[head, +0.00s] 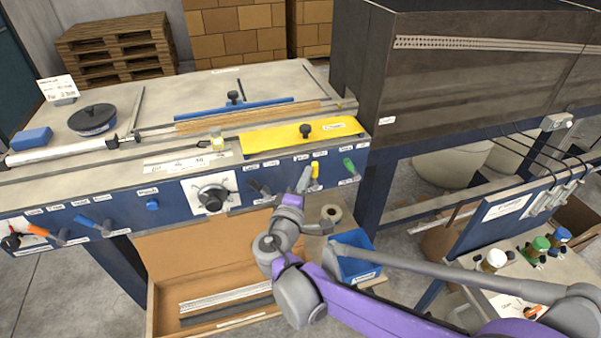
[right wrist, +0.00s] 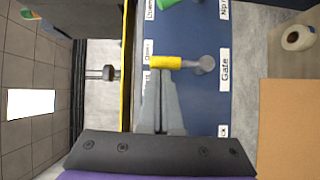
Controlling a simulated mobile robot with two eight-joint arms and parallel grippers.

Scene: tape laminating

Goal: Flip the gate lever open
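The gate lever has a yellow handle (head: 315,170) on the blue front panel, between dark levers and a green one. In the right wrist view the yellow handle (right wrist: 165,62) extends from a grey pivot (right wrist: 205,64) beside the "Gate" label (right wrist: 224,72). The handle points toward the panel's upper edge, where a small label reading "Open" (right wrist: 148,50) sits. My right gripper (head: 304,178) is at the panel; its fingers (right wrist: 160,78) are together, with tips right beside the yellow handle. Nothing shows between them. I cannot tell whether they touch it. My left gripper is not in view.
A green lever (head: 349,166) is just right of the gate lever, and dark levers (head: 259,188) are to its left. A yellow bar (head: 290,137) lies on the table above. A blue bin (head: 352,262) and a tape roll (head: 331,213) sit below.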

